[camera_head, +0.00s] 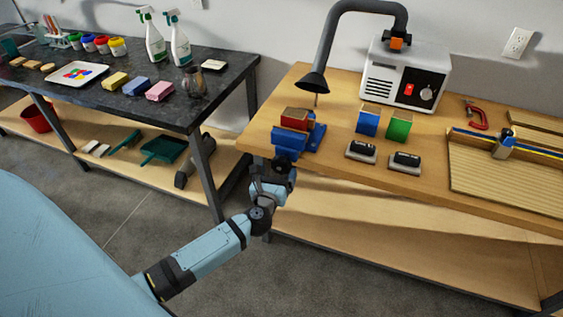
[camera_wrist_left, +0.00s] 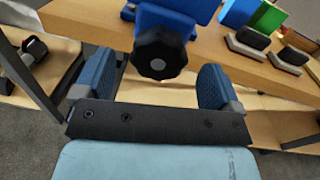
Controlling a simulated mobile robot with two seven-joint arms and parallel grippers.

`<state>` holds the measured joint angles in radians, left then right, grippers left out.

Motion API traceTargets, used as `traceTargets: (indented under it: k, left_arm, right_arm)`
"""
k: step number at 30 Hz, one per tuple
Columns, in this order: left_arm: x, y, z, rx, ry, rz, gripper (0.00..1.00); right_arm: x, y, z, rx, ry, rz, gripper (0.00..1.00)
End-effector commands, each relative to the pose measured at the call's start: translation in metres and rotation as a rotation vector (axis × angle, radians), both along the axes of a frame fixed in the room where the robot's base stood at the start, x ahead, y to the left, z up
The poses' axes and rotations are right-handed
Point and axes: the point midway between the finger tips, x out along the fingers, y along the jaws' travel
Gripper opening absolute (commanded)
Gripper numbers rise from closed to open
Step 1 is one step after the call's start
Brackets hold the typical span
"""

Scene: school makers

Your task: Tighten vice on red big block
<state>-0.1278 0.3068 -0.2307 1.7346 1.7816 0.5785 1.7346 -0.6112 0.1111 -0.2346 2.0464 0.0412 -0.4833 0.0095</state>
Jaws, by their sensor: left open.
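The blue vice (camera_head: 287,141) stands at the left end of the wooden workbench. The red big block (camera_head: 294,121), with a wooden-coloured top, sits in the vice between its blue jaws. The vice's black round knob (camera_wrist_left: 160,55) faces my left wrist camera, with part of the blue vice body (camera_wrist_left: 166,18) behind it. My left gripper (camera_wrist_left: 157,82) is open, its two blue fingers to either side of the knob and visibly apart from it. In the head view the left gripper (camera_head: 276,172) is just below and in front of the vice; its fingertips are hard to make out.
Behind the vice hangs a black hose nozzle (camera_head: 313,83) from a white extractor box (camera_head: 405,75). Blue (camera_head: 368,123) and green (camera_head: 400,127) blocks stand to the right, behind two black-topped sanding blocks (camera_head: 361,151). A dark table (camera_head: 120,105) with supplies stands left.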

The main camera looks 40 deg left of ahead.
Motion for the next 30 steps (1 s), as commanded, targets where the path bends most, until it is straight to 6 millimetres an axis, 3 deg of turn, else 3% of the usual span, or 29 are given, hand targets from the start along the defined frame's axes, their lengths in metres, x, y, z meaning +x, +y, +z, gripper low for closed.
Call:
traceTargets:
  k: [3, 9, 20, 26, 30]
  left_arm:
    - [0.021, 0.007, 0.001, 0.003, -0.001, -0.001, 0.90]
    - [0.040, 0.013, 0.000, 0.003, 0.001, -0.001, 0.90]
    - [0.044, 0.014, 0.000, 0.002, 0.001, -0.001, 0.90]
    - [0.044, 0.014, 0.000, 0.002, 0.001, -0.001, 0.44]
    - [0.044, 0.014, 0.000, 0.003, 0.001, -0.001, 0.41]
  right_arm:
    - [0.000, -0.002, -0.001, -0.004, 0.003, -0.001, 0.78]
    - [0.002, -0.005, 0.000, -0.012, -0.005, 0.003, 0.78]
    - [0.008, -0.005, 0.006, -0.012, -0.020, 0.006, 0.78]
    - [0.008, -0.002, 0.007, -0.005, -0.020, 0.004, 0.78]
    - [0.007, 0.000, 0.006, 0.000, -0.017, 0.001, 0.78]
